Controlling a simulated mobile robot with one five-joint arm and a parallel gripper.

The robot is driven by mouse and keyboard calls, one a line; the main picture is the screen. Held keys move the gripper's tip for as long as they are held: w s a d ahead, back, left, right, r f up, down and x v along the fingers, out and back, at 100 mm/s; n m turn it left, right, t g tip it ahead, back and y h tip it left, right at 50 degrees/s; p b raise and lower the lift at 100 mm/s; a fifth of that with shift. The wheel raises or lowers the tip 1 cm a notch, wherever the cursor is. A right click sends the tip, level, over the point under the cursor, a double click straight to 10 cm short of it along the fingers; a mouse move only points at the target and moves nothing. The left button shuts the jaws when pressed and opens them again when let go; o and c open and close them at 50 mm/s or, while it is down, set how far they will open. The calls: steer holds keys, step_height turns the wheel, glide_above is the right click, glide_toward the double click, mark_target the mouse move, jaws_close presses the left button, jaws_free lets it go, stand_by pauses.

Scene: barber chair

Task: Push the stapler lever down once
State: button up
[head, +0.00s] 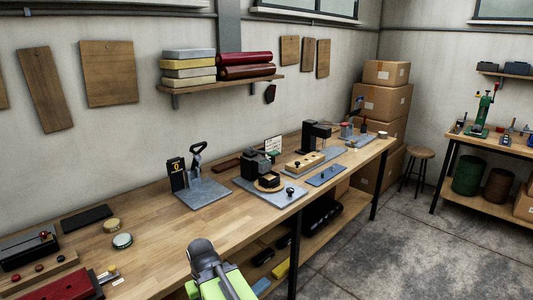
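I cannot tell for sure which device is the stapler. A black upright device with a raised, looped black lever (197,153) stands on a grey plate (205,194) on the long wooden bench. Farther right, a black machine with an overhanging head (316,132) stands on another grey plate. My arm, green and dark grey, rises at the bottom centre in front of the bench edge. Its dark rounded end (205,252) is apart from both devices. The fingertips do not show clearly, so I cannot see whether they are open.
The bench (150,206) also carries a black machine with a round wooden disc (267,182), a blue plate (326,175), round tins (122,241) and a red tool (65,286). A lower shelf holds dark items. Concrete floor (400,250) is open at right; a stool (418,155) stands beyond.

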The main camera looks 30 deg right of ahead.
jaws_close()
stand_by(1.1)
